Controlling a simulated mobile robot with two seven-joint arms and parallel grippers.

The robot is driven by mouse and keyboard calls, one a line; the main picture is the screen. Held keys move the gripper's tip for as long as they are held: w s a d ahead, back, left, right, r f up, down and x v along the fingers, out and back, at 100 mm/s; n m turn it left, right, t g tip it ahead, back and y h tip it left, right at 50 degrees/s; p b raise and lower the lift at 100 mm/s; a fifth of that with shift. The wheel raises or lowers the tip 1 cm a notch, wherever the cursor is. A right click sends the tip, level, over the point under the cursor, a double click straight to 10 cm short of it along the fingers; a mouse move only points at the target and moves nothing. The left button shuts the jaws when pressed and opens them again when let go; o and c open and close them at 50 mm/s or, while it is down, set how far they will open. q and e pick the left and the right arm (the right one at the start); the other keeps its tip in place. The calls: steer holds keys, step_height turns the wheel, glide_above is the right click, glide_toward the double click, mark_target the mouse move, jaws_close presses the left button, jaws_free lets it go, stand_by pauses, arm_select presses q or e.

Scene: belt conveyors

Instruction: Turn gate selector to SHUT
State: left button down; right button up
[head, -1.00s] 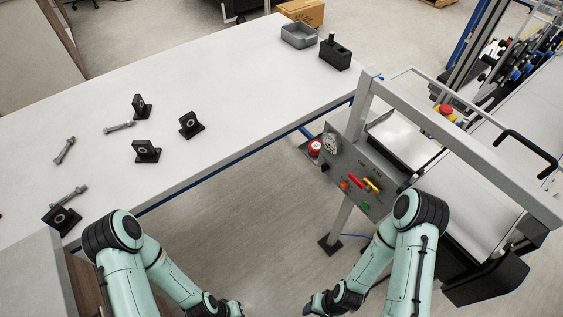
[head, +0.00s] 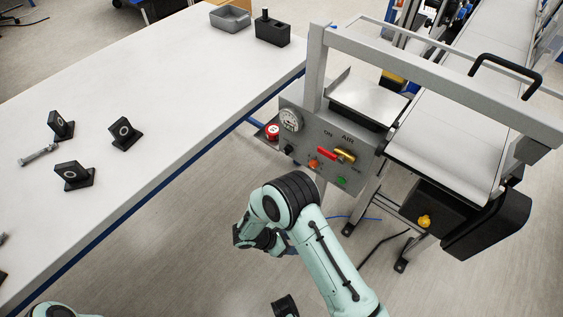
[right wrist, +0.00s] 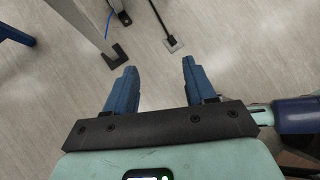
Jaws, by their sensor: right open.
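The grey control panel (head: 318,135) hangs below the metal frame, right of the table. It carries a black knob (head: 289,148), a red handle (head: 327,153), a yellow handle (head: 346,157), an orange button (head: 314,164) and a green button (head: 341,181). I cannot read which is the gate selector, nor its setting. A yellow knob (head: 424,221) sits on a dark box below the conveyor. My right gripper (right wrist: 158,78) is open and empty above the floor in the right wrist view. My right arm is bent in front of the panel. My left gripper is not in view.
The white table (head: 150,90) holds several black blocks, a bolt (head: 39,155), a grey bin (head: 230,17) and a black holder (head: 272,32). A red button (head: 272,131) sits at the panel's left. The frame's bar (head: 430,75) crosses above the panel. Floor lies open before it.

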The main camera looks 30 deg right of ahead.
steer(key=w+r+n+t+h+b, duration=0.3)
steer(key=w+r+t+h, duration=0.2)
steer(key=w+r, duration=0.5)
steer(key=t+h+b, duration=0.1)
steer(key=t+h, duration=0.2)
steer(key=h, duration=0.1)
glide_toward(285, 152)
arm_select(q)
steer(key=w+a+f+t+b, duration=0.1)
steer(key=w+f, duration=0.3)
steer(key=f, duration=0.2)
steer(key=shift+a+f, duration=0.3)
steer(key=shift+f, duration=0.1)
arm_select(e)
steer(key=x, duration=0.9)
steer(key=shift+a, duration=0.1)
steer(key=shift+f, duration=0.1)
jaws_close()
